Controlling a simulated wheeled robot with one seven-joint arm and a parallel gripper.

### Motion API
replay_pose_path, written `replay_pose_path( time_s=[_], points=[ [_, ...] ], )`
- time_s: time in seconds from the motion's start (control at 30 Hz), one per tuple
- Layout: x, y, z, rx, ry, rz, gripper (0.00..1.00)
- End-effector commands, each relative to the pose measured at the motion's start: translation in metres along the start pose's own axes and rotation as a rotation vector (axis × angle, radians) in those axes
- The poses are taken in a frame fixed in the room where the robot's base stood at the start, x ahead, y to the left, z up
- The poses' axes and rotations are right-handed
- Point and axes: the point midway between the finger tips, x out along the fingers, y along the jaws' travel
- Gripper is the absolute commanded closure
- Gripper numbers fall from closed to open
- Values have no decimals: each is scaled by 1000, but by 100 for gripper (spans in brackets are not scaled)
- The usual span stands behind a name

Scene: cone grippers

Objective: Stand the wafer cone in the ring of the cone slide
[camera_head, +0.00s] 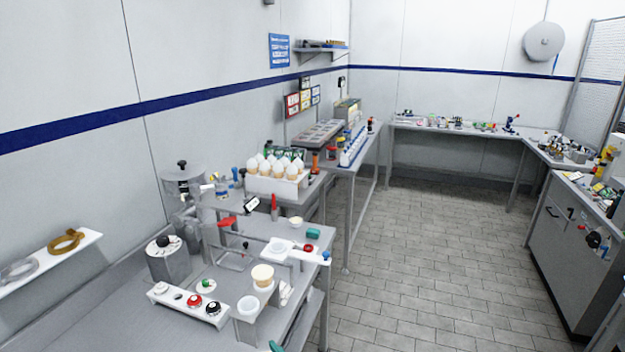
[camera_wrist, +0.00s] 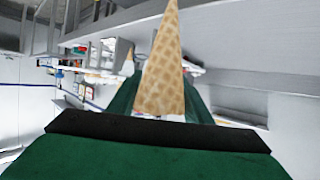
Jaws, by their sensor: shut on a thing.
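The wafer cone (camera_wrist: 163,72) is in the wrist view, tan with a waffle grid, its narrow tip toward the top of the picture. My gripper (camera_wrist: 160,112) has green fingers with a black pad along the near one, and it is shut on the cone near its wide end. That wide end is hidden behind the near finger. In the head view, a white slide bar (camera_head: 303,255) with a pale ring (camera_head: 280,246) lies over the bench and looks like the cone slide. The held cone is not clearly seen in the head view.
A white rack (camera_head: 275,184) of several filled cones stands behind. A button panel (camera_head: 190,304), a metal canister (camera_head: 168,260) and a red-handled lever (camera_head: 228,221) crowd the left.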

Motion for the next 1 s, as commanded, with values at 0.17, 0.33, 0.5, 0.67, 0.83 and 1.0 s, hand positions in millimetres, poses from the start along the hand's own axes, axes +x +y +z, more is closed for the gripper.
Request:
replay_pose_path(
  time_s=[0.17,0.33,0.5,0.67,0.83,1.0],
  points=[
    [8,3,50,23,-8,52,64],
    [14,14,101,52,-9,119,64],
    [22,29,164,87,-11,206,64],
    [29,48,232,129,-11,306,64],
    [35,71,305,174,-9,417,64],
    [41,82,349,198,-4,481,64]
  ],
)
